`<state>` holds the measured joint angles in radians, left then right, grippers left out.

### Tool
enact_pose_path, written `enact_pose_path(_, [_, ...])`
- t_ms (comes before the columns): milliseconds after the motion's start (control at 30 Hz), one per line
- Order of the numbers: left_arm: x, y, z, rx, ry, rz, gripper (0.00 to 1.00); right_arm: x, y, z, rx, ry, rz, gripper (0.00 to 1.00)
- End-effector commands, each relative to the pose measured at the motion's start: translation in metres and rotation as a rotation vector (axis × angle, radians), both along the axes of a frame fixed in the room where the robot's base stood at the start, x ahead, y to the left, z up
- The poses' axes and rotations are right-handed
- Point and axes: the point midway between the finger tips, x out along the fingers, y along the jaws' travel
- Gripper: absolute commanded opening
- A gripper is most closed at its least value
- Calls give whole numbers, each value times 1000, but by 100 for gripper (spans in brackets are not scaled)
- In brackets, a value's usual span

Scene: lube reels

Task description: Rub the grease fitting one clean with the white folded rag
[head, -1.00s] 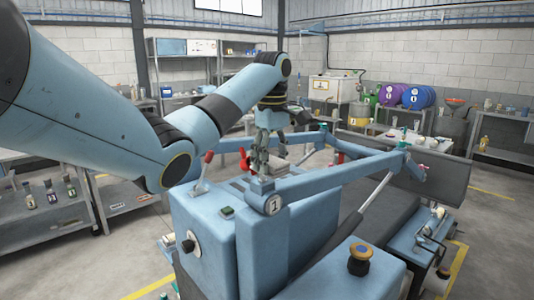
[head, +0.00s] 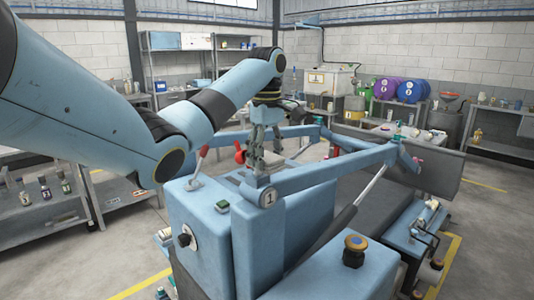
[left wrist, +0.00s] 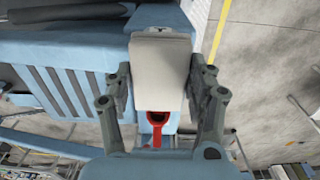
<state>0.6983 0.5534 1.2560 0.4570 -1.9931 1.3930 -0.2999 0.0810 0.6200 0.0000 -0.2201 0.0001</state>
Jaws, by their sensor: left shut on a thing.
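The white folded rag (left wrist: 160,72) is a pale, flat block between the fingers of my left gripper in the left wrist view. My left gripper (head: 258,168) is shut on it, low over the blue lift machine (head: 205,225), just behind the pivot end of its blue arm. A round label "1" (head: 269,197) is on that pivot. I cannot make out grease fitting one itself; the gripper, rag or pivot may hide it. I cannot tell whether the rag touches anything. My right gripper is not in view.
A red part (head: 239,156) stands close beside the gripper; a red ring-shaped part (left wrist: 157,120) shows below the rag in the left wrist view. A red-tipped lever (head: 201,158) and a yellow-rimmed knob (head: 355,244) stand on the machine. Purple and blue drums (head: 410,91) are far back.

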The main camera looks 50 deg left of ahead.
Motion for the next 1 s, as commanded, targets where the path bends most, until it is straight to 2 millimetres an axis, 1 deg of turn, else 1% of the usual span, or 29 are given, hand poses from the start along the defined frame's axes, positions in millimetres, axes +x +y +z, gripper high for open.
enact_pose_path(333, [-1,0,-5,0,1,0,30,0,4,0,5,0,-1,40])
enact_pose_path(700, [-12,0,-3,1,1,0,30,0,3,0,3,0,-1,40])
enact_pose_path(1000, [-10,0,-3,-1,0,0,30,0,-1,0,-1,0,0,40])
